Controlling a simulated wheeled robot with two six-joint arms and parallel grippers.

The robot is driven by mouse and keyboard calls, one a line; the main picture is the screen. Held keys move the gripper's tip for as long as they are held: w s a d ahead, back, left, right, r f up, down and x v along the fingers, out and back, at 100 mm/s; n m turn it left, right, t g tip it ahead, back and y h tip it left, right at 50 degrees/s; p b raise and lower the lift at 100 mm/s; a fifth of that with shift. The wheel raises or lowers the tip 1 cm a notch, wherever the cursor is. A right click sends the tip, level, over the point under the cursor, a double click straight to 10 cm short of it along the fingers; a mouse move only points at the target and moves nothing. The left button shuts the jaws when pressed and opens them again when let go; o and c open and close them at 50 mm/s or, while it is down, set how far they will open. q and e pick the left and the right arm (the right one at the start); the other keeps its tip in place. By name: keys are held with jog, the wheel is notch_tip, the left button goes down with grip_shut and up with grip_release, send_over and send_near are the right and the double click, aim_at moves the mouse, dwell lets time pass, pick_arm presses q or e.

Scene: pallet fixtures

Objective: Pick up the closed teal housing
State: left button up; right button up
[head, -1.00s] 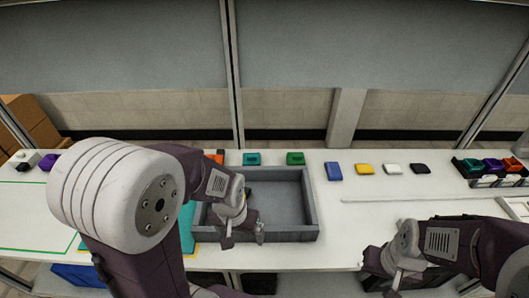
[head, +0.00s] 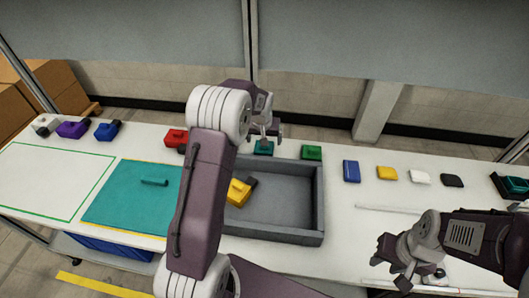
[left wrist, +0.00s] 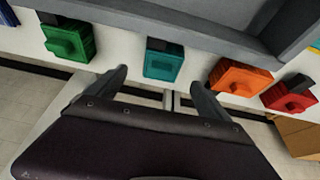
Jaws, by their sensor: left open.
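The teal housing (head: 263,149) stands at the back of the table, just behind the grey tray, partly covered by my left gripper (head: 265,136) in the head view. The left wrist view shows it whole (left wrist: 163,62), with a raised teal block on it and a dark part at its tray side. My left gripper (left wrist: 160,88) is open and empty there. Its two fingers lie to either side of the housing in the picture; I see no contact. My right gripper (head: 392,262) hangs near the table's front right; its jaw state is unclear.
A green housing (left wrist: 68,42) and an orange one (left wrist: 238,78) flank the teal one, with a red one (left wrist: 290,93) beyond. The grey tray (head: 318,205) holds a yellow housing (head: 238,193). A teal mat (head: 125,205) lies left of it.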

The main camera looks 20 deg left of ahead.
aim_at(264, 152)
pick_arm(q)
jog(key=shift+w+a+f, duration=0.3)
jog(key=shift+w+a, duration=0.1)
jog(key=shift+w, duration=0.05)
jog(key=x, duration=0.3)
jog(key=shift+s+p, duration=0.1)
jog(key=shift+p, duration=0.2)
jog(key=shift+w+f, duration=0.25)
jog(key=shift+f, duration=0.2)
jog(key=p+x, duration=0.1)
jog(key=x, duration=0.4)
jog(key=shift+s+f, duration=0.1)
jog(key=shift+s, duration=0.1)
jog(key=c, duration=1.6)
